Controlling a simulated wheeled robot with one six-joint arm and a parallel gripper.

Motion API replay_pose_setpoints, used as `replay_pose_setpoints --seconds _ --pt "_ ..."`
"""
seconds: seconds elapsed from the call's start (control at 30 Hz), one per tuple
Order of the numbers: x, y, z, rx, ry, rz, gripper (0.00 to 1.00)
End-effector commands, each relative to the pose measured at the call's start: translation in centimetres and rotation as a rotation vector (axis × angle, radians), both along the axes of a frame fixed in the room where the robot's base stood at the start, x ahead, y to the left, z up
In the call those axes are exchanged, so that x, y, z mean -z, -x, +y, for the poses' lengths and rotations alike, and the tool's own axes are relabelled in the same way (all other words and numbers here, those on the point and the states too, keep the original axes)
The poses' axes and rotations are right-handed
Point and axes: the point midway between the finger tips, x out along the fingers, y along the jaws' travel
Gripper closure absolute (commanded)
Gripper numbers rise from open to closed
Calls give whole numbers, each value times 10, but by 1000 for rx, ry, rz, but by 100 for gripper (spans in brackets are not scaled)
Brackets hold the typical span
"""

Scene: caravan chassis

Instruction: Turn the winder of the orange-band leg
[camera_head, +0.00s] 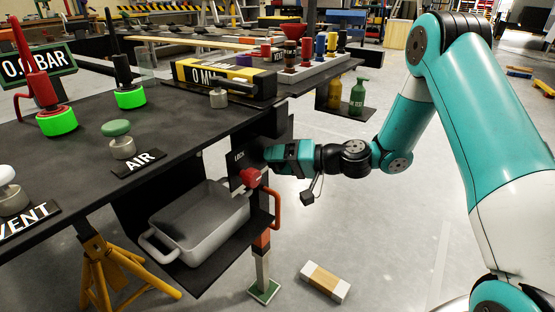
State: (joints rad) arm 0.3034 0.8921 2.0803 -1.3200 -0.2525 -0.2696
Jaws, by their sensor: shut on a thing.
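The orange-band leg (262,262) stands below the bench's near right corner. It has an orange band near the top of its pale post and a green-edged foot on the floor. My gripper (270,155) is above this leg, in front of the dark plate at the bench's corner, with its fingers pointing left. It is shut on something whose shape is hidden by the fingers. I cannot make out the winder clearly. A red knob (250,178) sits just below and left of the fingers, beside a LOCK label (239,157). An orange curved handle (277,209) hangs below my gripper.
A grey tub (202,226) sits on a dark shelf left of the leg. A yellow trestle (105,268) stands at lower left. A white and tan block (325,283) lies on the floor right of the leg. Bottles (356,98) stand on a shelf behind. Floor to the right is open.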

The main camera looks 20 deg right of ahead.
Motion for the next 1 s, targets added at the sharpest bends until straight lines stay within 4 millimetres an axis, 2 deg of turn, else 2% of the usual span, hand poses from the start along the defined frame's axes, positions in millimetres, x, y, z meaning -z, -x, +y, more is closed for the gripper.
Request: replay_pose_setpoints --seconds 0.47,0.5,0.57,0.6,0.87,1.0 --pt "0 1 1 -2 -10 7 69" --pt "0 1 1 -2 -10 7 37" --pt "0 1 1 -2 -9 8 23" --pt "0 0 1 -2 -9 8 20" --pt "0 1 -1 0 -9 6 20" --pt "-3 7 -11 4 -9 9 20"
